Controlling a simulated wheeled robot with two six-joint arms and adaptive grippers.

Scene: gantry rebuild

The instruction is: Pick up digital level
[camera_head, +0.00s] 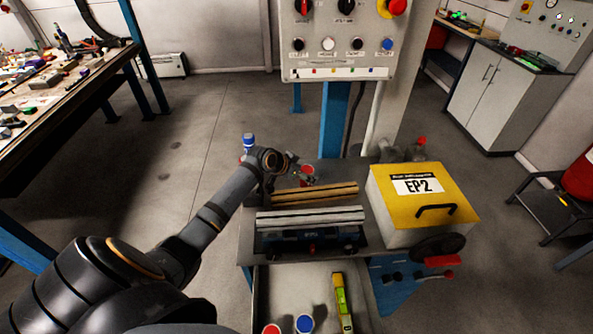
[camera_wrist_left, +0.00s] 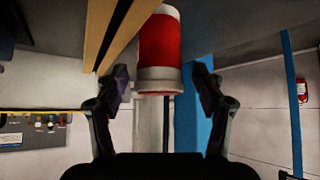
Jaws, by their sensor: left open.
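A yellow bar with a green part, which looks like the digital level (camera_head: 342,301), lies lengthwise in the pale tray at the bottom of the head view. It does not show in the left wrist view. My left gripper (camera_head: 301,174) is at the back of the bench, well beyond the level. Its fingers are open in the left wrist view (camera_wrist_left: 160,85), with a red and white cylinder (camera_wrist_left: 160,50) showing between them; I cannot tell whether they touch it. My right gripper is not in view.
Wooden strips (camera_head: 314,193) and a pale metal bar (camera_head: 311,216) lie across the bench. A yellow EP2 box (camera_head: 399,183) stands right. A red-topped item (camera_head: 271,329) and blue-topped item (camera_head: 304,324) stand left of the level. A control panel (camera_head: 340,58) rises behind.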

